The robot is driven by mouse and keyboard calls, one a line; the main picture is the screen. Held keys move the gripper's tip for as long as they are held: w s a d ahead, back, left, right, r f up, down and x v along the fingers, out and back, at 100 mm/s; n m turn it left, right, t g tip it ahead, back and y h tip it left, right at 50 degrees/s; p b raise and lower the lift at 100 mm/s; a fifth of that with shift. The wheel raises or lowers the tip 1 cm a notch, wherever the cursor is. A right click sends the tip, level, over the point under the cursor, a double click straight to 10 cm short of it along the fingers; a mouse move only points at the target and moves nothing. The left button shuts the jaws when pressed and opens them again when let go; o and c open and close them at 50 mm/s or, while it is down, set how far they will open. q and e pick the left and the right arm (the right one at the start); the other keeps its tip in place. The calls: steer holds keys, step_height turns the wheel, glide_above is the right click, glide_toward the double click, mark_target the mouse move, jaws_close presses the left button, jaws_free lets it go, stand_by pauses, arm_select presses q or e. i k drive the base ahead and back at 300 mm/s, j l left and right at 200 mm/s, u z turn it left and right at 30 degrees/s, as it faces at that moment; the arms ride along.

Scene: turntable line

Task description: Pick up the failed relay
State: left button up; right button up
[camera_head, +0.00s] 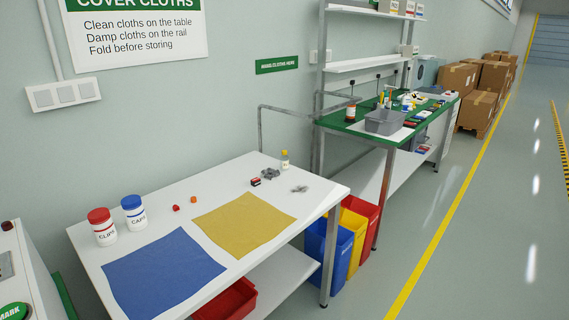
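I cannot identify a failed relay for certain in the head view. On the white table (150,205) lie a small red-and-black block (255,182), a dark grey lump (270,173) and a paler grey piece (299,189) near its far right end. Two small red-orange pieces, one (193,199) and another (175,207), lie left of the yellow cloth (244,223). All are too small to tell in detail. Neither of my grippers is in view.
A blue cloth (163,273), a red-lidded jar (102,227), a blue-lidded jar (134,213) and a small bottle (285,160) are on the table. A cluttered green-topped bench (350,127) stands beyond. Blue, yellow and red bins (368,213) stand between. The right floor is clear.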

mark_target(255, 183)
steer(key=l+u, duration=0.1)
steer(key=u, duration=0.65)
steer(key=i+l+u, duration=0.1)
steer(key=l+u, duration=0.25)
steer(key=l, duration=0.25)
steer(key=l+u, duration=0.4)
steer(key=l, duration=0.15)
steer(key=l+u, duration=0.35)
steer(key=l, duration=0.25)
steer(key=k, duration=0.05)
